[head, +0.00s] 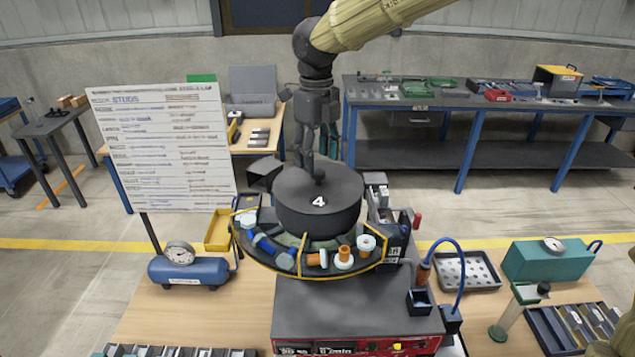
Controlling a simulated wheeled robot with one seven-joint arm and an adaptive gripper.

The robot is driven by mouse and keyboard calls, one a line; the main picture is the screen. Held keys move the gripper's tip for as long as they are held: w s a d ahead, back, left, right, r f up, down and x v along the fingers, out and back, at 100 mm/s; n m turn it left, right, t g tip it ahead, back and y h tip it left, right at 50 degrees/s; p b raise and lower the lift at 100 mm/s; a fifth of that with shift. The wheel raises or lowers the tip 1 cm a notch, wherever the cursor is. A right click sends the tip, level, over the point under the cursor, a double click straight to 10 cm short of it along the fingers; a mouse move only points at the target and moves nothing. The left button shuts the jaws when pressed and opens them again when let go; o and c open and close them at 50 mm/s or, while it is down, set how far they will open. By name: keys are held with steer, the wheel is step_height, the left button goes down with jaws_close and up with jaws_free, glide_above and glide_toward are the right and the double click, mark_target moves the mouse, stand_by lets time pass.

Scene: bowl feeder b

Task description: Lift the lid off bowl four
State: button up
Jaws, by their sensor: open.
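Bowl four's dark round lid (338,221) is in the middle of the head view, with a white "4" on it and a small knob (319,178) on top. It appears to sit level over the centre of the bowl feeder. The bowl's yellow-edged rim tray (300,268) shows in front, below the lid. My gripper (316,160) points down from above, open, with its fingers just over the lid close to the knob. I cannot tell whether the fingers touch the knob.
A whiteboard (160,148) stands close on the left. A blue air tank (188,270) is at the front left. A cable-fed tool (424,274), a perforated tray (467,270) and a teal box (552,260) are on the right. Bare wooden table (150,312) shows at the front left.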

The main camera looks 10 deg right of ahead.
mark_target(318, 171)
steer(key=shift+f+p, duration=0.25)
steer(key=shift+p, duration=0.05)
steer(key=shift+s+d+f+p, duration=0.1)
steer(key=shift+s+f+p, duration=0.8)
steer(key=shift+f, duration=0.15)
steer(key=shift+w+f, duration=0.2)
steer(key=shift+f, duration=0.25)
steer(key=shift+w+f, duration=0.2)
steer(key=shift+f, duration=0.25)
steer(key=shift+w+f, duration=0.15)
steer(key=shift+f, duration=0.05)
steer(key=shift+s+r, duration=0.15)
steer(key=shift+s, duration=0.25)
steer(key=shift+c, duration=1.3)
steer(key=shift+w, duration=0.2)
steer(key=c, duration=0.7)
jaws_close()
